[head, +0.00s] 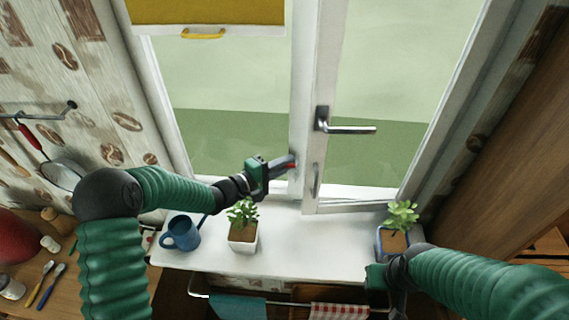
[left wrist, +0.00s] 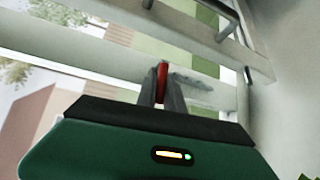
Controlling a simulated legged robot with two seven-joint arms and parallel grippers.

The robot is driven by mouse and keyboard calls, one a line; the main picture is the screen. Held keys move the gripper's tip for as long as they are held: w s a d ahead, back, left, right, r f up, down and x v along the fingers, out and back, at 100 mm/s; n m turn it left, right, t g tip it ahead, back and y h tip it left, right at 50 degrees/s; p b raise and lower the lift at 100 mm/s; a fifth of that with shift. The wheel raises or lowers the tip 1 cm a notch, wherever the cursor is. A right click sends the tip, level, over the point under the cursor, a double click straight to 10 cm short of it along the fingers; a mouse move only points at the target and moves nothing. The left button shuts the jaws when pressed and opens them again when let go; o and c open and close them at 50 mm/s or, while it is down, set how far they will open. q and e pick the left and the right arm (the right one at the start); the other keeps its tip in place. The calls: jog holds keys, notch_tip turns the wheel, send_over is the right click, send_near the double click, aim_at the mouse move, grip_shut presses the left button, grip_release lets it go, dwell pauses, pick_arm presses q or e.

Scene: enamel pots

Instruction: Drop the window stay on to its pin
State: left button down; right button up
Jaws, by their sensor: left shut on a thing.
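My left gripper (head: 290,163) is at the lower part of the window, above the sill, beside the frame's upright. Its fingers also show in the left wrist view (left wrist: 162,95), shut on the red grip of the window stay (left wrist: 162,75). A grey metal bar, apparently the stay's arm, runs right from behind the fingers along the white frame. A bit of red shows at the fingertips in the head view. I cannot make out the pin. My right gripper (head: 396,300) is low at the right, in front of the sill; its jaws are unclear.
The window sash has a metal handle (head: 345,128). On the white sill (head: 290,245) stand a blue mug (head: 182,233), a plant in a white pot (head: 243,236) and a plant in a blue pot (head: 393,238). Cloths hang on a rail below. The sill's middle is clear.

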pick_arm(q)
jog(key=shift+s+d, duration=0.15)
jog(key=shift+d, duration=0.15)
jog(key=s+f+m+t+h+b, duration=0.2)
jog(key=s+b, duration=0.4)
jog(key=b, duration=0.3)
jog(key=shift+f+m+t+h+b, duration=0.3)
jog(key=shift+f+m+h, duration=0.3)
jog(key=shift+f+m, duration=0.5)
jog(key=shift+r, duration=0.15)
